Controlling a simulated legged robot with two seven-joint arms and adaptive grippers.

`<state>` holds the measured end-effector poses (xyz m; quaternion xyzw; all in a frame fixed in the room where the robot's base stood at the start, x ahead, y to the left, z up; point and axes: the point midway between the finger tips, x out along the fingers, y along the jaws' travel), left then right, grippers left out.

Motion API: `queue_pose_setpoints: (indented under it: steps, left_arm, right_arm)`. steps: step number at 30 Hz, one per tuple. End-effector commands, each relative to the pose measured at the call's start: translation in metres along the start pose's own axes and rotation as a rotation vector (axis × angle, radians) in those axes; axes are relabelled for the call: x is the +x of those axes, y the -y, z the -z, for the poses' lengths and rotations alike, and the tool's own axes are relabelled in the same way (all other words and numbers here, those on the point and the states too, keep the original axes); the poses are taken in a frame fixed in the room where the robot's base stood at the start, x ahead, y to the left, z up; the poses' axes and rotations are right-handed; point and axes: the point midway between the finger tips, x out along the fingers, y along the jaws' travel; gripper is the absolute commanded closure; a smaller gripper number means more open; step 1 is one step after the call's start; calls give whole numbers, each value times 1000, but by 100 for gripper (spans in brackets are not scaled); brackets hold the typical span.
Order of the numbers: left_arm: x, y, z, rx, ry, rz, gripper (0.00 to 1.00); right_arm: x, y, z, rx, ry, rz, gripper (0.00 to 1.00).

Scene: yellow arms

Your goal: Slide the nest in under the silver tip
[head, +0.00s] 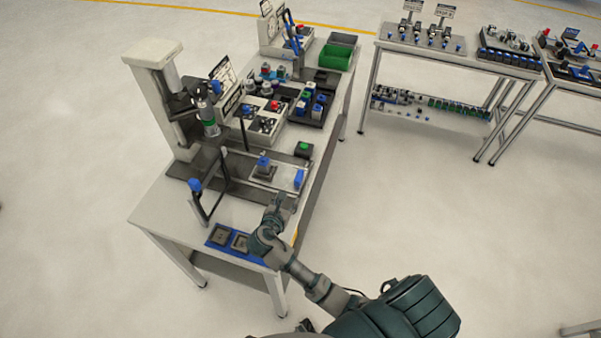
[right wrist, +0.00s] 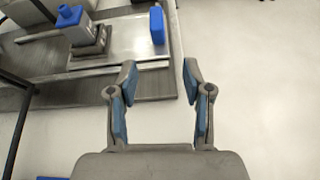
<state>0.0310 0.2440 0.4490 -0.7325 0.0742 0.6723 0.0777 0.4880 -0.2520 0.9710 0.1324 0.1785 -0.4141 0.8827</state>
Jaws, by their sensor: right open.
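The nest (head: 262,174) is a small dark grey holder on a flat metal slide plate (head: 285,177). A grey part with a blue top (head: 264,161) stands upright in it. The nest also shows at the upper left of the right wrist view (right wrist: 91,44). A blue upright handle (head: 299,179) is at the plate's right end; it also shows in the wrist view (right wrist: 157,25). The silver tip (head: 210,129) hangs from the press column, left of and behind the nest. My right gripper (head: 281,198) is open and empty, just short of the handle (right wrist: 157,76). My left gripper is not in view.
The press column (head: 160,95) stands at the bench's left. A blue-knobbed bar (head: 195,185) rises in front of it. A blue mat with dark square pads (head: 222,236) lies at the bench's front edge. Black trays of parts (head: 310,108) are behind.

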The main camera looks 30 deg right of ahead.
Motion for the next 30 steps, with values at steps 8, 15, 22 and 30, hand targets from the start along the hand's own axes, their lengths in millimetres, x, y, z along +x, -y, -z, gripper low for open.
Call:
queue_pose_setpoints:
  steps: [8, 15, 22, 30]
  left_arm:
    - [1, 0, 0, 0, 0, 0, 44]
    - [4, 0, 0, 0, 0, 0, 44]
    - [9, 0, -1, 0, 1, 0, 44]
    - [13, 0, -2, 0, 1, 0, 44]
  right_arm:
    - [19, -8, -13, -98, 50, 8, 50]
    - [74, -7, -15, -96, 48, 9, 50]
    - [128, -6, -17, -94, 46, 8, 50]
    - [167, -6, -19, -93, 46, 6, 50]
